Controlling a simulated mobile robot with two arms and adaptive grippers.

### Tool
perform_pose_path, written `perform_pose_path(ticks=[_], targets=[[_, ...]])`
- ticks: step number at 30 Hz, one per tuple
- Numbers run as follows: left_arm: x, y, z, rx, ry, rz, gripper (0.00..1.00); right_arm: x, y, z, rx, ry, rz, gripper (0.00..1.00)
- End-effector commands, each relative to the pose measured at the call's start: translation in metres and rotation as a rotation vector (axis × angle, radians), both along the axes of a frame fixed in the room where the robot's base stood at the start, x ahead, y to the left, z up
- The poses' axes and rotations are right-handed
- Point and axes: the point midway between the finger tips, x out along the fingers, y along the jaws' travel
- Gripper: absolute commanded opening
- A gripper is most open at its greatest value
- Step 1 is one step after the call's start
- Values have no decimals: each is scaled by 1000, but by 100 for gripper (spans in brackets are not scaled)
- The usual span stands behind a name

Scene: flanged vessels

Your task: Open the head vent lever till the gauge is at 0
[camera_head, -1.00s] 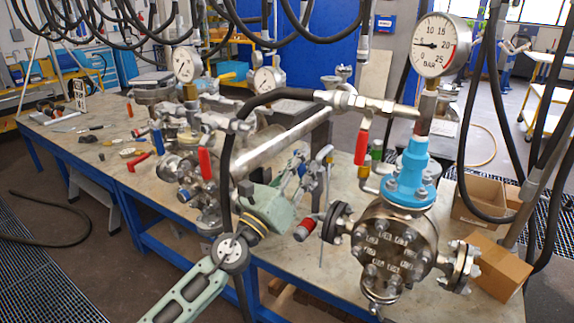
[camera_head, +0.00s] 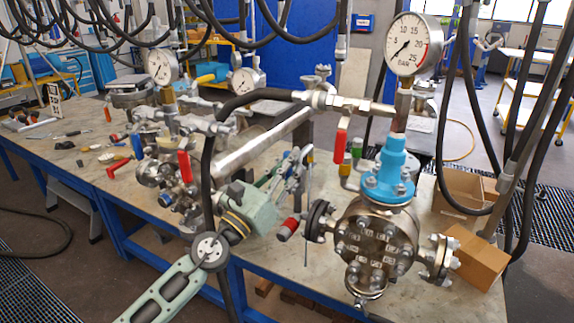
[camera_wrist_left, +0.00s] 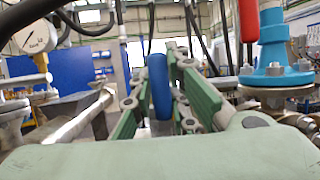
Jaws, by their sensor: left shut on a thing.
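The large gauge (camera_head: 415,44) stands on top of the flanged vessel (camera_head: 375,245), above a bright blue fitting (camera_head: 391,165). Its needle points to the lower left, at or very near 0. My left gripper (camera_head: 298,165) is beside the vessel on its left, and in the left wrist view (camera_wrist_left: 160,95) its green fingers are shut on a blue lever handle (camera_wrist_left: 158,85). The handle stands upright between the fingers. In the head view the fingers mostly hide the lever, and its valve is hard to make out.
A red lever (camera_head: 341,145) hangs from the hose line beside the blue fitting. A black hose (camera_head: 207,180) passes close by my left arm. Another red lever (camera_head: 185,166) and smaller gauges (camera_head: 161,66) are at left. Cardboard boxes (camera_head: 478,258) lie right of the vessel.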

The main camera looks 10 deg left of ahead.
Motion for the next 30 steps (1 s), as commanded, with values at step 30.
perform_pose_path(ticks=[30], targets=[[-36,21,-20,-6,9,-2,35,0,2,0,3,0,-1,40]])
